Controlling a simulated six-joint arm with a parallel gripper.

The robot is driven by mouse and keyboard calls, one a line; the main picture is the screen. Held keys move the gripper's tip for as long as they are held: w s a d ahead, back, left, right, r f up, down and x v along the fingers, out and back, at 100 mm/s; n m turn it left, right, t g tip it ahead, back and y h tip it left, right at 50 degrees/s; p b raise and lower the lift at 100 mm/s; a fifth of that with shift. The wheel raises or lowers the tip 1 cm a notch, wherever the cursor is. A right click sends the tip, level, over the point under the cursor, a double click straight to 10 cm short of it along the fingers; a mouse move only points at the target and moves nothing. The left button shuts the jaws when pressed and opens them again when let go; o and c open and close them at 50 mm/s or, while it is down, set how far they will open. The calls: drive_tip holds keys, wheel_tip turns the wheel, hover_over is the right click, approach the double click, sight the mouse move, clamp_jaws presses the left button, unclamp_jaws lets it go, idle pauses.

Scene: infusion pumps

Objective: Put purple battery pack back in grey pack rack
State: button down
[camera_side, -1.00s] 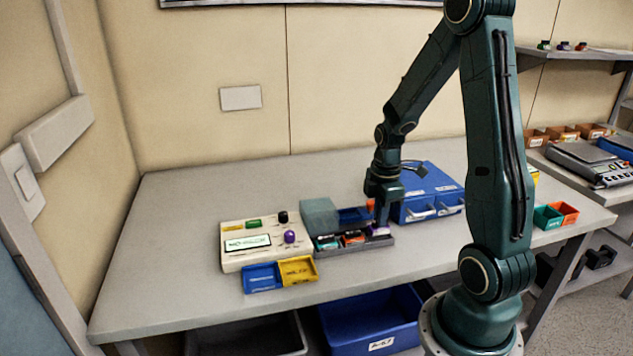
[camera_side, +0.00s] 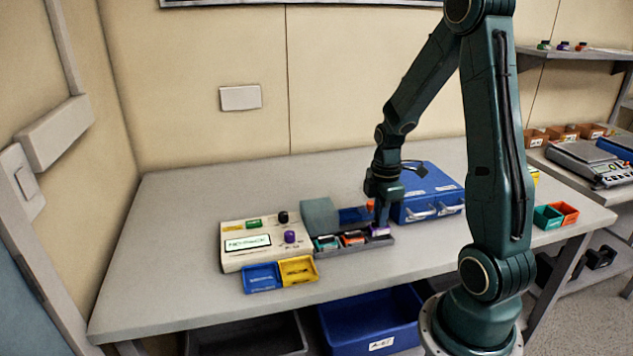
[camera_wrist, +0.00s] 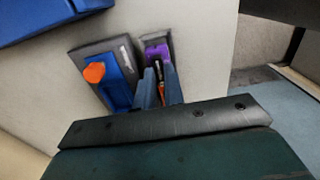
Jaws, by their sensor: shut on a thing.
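The purple battery pack (camera_side: 379,230) is at the right end of the grey pack rack (camera_side: 350,249), under my gripper (camera_side: 381,218). In the wrist view the purple pack (camera_wrist: 157,52) shows at the tips of my gripper (camera_wrist: 159,84), which is shut on it. The pack looks to be in or just over the rack's right-hand slot; I cannot tell how deep it sits. A teal pack (camera_side: 326,242) and an orange pack (camera_side: 353,237) are in the slots to its left. The rack is mostly hidden in the wrist view.
A cream pump (camera_side: 247,243) with a lit screen, blue bin (camera_side: 262,277) and yellow bin (camera_side: 298,270) stand left of the rack. A grey-green block (camera_side: 319,213) and a blue item with an orange knob (camera_wrist: 95,72) sit behind it. A blue case (camera_side: 430,192) is close right.

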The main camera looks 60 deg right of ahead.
drive_tip(key=shift+f, duration=0.9)
idle(0.4)
drive_tip(key=c, duration=1.8)
unclamp_jaws()
drive_tip(key=shift+r, duration=0.25)
drive_tip(key=shift+r, duration=0.8)
drive_tip(key=o, duration=0.5)
drive_tip(key=shift+o, duration=0.2)
